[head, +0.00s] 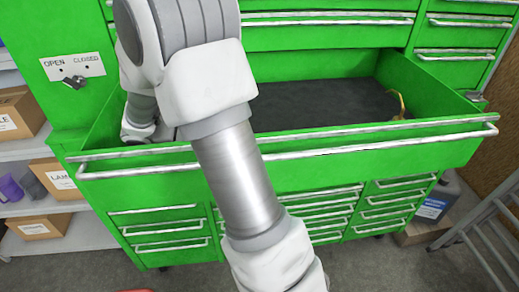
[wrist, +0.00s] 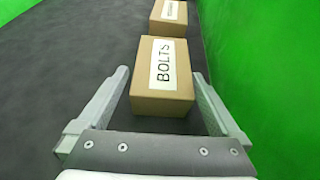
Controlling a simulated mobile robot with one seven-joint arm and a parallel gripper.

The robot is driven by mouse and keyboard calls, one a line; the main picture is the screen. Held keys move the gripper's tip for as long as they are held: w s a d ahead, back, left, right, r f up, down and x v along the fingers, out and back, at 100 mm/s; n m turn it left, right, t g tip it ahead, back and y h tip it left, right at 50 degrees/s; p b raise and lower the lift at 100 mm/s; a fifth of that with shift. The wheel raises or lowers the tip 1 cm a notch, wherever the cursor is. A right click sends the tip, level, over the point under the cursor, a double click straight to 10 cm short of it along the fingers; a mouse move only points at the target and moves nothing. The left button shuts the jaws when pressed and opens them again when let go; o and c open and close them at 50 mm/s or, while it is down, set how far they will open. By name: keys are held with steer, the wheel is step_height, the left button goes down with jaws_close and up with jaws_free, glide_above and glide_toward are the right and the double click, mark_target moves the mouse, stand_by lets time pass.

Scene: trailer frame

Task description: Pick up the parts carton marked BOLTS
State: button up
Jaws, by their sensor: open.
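The carton marked BOLTS (wrist: 163,77) is a small brown box with a white label on top, in the wrist view. It sits on the dark floor of the open green drawer. My gripper (wrist: 161,88) is open, with one finger on each side of the carton's near end. I cannot tell whether the fingers touch it. In the head view my arm crosses the drawer and hides the carton; part of my wrist (head: 140,125) shows inside the drawer at the left.
Another labelled carton (wrist: 169,14) stands beyond BOLTS. The green drawer wall (wrist: 245,60) is close on the right. Dark drawer floor (wrist: 60,70) is clear on the left. In the head view a brass-coloured curved item (head: 398,104) lies at the drawer's right end.

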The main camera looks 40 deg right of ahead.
steer(key=shift+p+x, duration=0.65)
steer(key=shift+x, duration=2.4)
steer(key=shift+s+a, duration=0.1)
steer(key=c, duration=1.4)
